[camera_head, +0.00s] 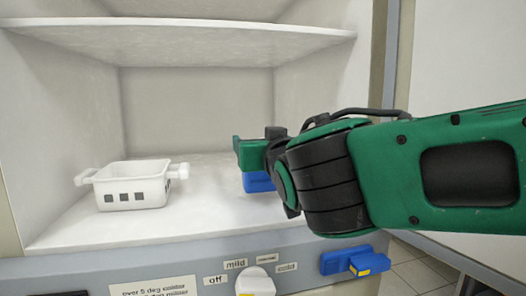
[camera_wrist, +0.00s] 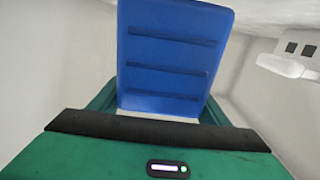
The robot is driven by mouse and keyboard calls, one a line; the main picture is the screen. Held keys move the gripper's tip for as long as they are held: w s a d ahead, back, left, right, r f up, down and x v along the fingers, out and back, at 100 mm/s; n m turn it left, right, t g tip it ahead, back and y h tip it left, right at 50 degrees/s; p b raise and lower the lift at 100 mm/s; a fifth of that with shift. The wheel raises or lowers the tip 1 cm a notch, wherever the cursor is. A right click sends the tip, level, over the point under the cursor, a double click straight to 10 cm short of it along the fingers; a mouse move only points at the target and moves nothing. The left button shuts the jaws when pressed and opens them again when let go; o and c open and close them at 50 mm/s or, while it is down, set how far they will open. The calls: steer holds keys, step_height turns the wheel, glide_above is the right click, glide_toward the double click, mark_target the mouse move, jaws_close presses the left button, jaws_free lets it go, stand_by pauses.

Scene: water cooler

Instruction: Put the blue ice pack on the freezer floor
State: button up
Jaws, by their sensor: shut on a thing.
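My gripper (camera_head: 252,160) is inside the open freezer compartment and shut on the blue ice pack (camera_head: 258,182). In the head view only a low strip of the pack shows beneath the gripper; my arm hides the rest. In the wrist view the ribbed blue face of the pack (camera_wrist: 175,55) extends out beyond my gripper. The white freezer floor (camera_head: 215,205) spreads below and to the left of the pack. I cannot tell whether the pack touches the floor.
A white basket (camera_head: 135,194) with two handles stands on the floor at the left. A shelf (camera_head: 180,33) spans above. The front panel has a white knob (camera_head: 255,283) and a blue block with a yellow patch (camera_head: 352,261). Floor between basket and pack is clear.

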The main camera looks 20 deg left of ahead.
steer(key=shift+f, duration=0.7)
steer(key=o, duration=1.8)
steer(key=shift+f, duration=0.1)
steer(key=shift+c, duration=0.2)
steer(key=shift+d, duration=0.1)
